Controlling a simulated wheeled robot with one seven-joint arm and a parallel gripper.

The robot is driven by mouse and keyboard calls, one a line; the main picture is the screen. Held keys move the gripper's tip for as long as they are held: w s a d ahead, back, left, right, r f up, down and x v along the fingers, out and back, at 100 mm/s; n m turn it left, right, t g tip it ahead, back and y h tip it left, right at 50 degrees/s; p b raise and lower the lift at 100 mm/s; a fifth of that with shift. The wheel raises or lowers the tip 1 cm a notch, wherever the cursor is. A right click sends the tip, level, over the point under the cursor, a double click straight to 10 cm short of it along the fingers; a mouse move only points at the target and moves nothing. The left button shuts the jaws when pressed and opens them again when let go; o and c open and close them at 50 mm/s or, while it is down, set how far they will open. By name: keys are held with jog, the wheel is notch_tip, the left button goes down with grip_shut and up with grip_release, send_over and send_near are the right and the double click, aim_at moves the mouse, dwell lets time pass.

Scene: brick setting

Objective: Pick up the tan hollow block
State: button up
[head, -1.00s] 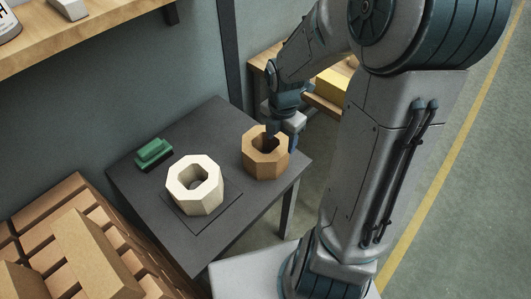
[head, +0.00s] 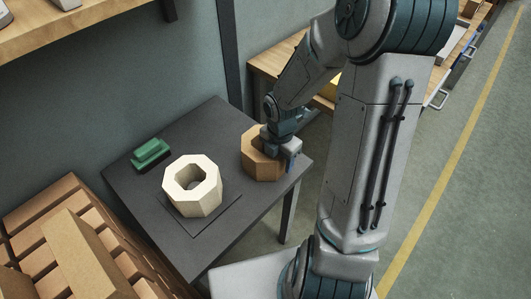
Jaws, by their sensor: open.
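The tan hollow block (head: 256,166), an eight-sided ring, stands upright on the dark table near its right corner. My gripper (head: 280,155) is down at the block's right side, with its jaws open. One finger shows outside the block's right wall. The other finger and most of the block's hole are hidden behind the gripper body, so I cannot tell whether the jaws touch the block.
A cream hollow block (head: 193,187) stands on a square plate left of the tan block. A green object (head: 150,154) lies at the table's back left. The dark table (head: 205,125) is bare toward the back. Stacked bricks (head: 85,250) stand at lower left.

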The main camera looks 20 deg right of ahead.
grip_shut()
jog(key=shift+w, duration=0.1)
jog(key=shift+r, duration=0.1)
